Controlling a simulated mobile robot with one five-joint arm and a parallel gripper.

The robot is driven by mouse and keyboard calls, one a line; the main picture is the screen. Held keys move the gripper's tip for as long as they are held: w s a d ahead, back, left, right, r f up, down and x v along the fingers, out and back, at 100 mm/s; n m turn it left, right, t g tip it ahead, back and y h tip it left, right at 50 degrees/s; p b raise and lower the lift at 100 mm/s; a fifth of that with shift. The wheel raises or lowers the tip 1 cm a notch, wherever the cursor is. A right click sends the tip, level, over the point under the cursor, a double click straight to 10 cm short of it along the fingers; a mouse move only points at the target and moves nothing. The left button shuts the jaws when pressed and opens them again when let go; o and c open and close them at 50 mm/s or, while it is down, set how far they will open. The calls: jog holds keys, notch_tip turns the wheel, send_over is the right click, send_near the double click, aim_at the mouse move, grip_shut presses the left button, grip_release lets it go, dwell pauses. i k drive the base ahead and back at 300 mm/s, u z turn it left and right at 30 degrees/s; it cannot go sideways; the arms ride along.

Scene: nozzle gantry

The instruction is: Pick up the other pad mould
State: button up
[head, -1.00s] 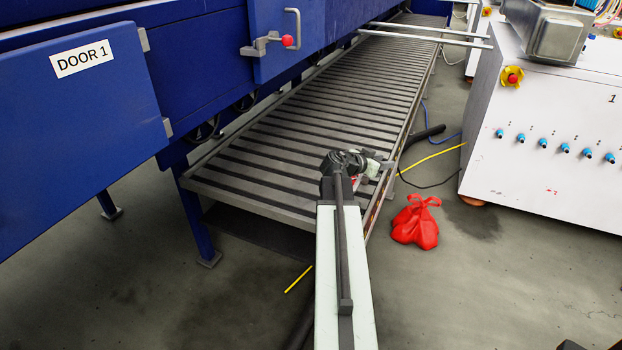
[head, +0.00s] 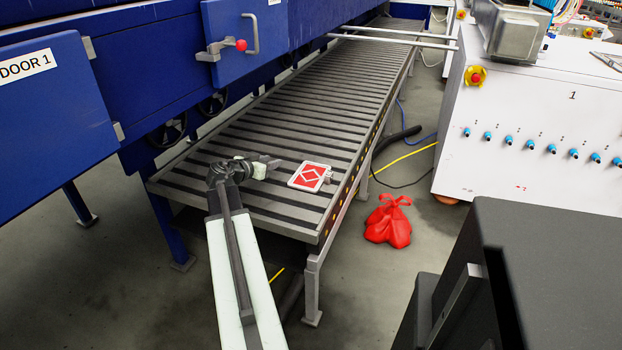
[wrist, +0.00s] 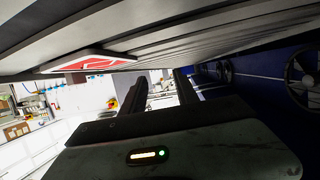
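The pad mould (head: 310,176) is a small flat plate with a pale frame and a red face bearing a white diamond. It lies on the near end of the slatted conveyor (head: 235,194), by its right edge. It also shows in the wrist view (wrist: 92,65), at the upper left. My gripper (head: 275,162) is over the conveyor, left of the mould and apart from it, pointing towards the right. In the wrist view its two dark fingers (wrist: 160,86) stand apart with nothing between them.
Blue machine doors (head: 50,115) flank the conveyor's left side. A red bag (head: 388,222) lies on the floor to the right, near a white cabinet (head: 535,140). A large black box (head: 540,265) fills the lower right. Two pale bars (head: 395,40) cross the conveyor's far end.

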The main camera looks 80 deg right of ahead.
aim_at(313, 174)
jog(key=u, duration=0.05)
jog(key=k, duration=0.95)
jog(key=u, duration=0.2)
